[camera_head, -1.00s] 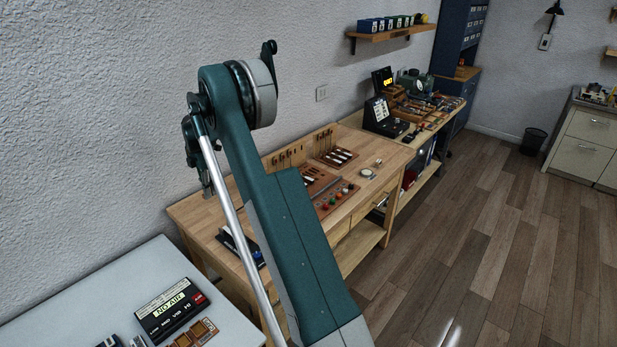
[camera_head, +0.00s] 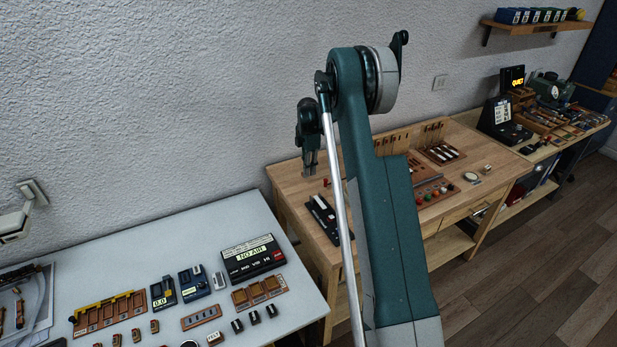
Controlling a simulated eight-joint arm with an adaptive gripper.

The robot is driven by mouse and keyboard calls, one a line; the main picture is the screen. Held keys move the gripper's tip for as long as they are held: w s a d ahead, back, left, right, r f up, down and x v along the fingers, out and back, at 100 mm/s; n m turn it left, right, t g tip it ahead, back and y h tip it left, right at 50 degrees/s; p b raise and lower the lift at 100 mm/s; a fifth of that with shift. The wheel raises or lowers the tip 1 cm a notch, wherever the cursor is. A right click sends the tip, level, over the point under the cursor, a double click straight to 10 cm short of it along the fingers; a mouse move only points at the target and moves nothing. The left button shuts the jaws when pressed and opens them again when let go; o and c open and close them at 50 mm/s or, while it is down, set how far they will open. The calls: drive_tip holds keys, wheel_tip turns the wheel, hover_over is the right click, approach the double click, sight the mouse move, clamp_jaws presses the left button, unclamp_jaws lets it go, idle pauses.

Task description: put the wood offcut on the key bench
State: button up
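My gripper (camera_head: 310,166) hangs pointing down at the left of my raised arm, in front of the wall and the back left of a wooden bench. It looks empty, but its fingers are too small to tell whether they are open or shut. The wooden bench (camera_head: 296,186) carries white key-like pieces in wooden racks and may be the key bench; no label shows. My arm hides part of its top. I cannot pick out the wood offcut for certain among the small wooden pieces in view.
A farther bench (camera_head: 540,150) at the right is crowded with tools. A wall shelf (camera_head: 540,26) hangs above it. The floor at the right is clear.

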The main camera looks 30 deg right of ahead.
drive_tip(key=shift+f, duration=0.15)
drive_tip(key=shift+f, duration=1.75)
drive_tip(key=shift+f, duration=0.15)
drive_tip(key=o, duration=0.6)
wheel_tip(320, 180, up, 12)
drive_tip(key=shift+r, duration=0.15)
drive_tip(key=shift+r, duration=0.1)
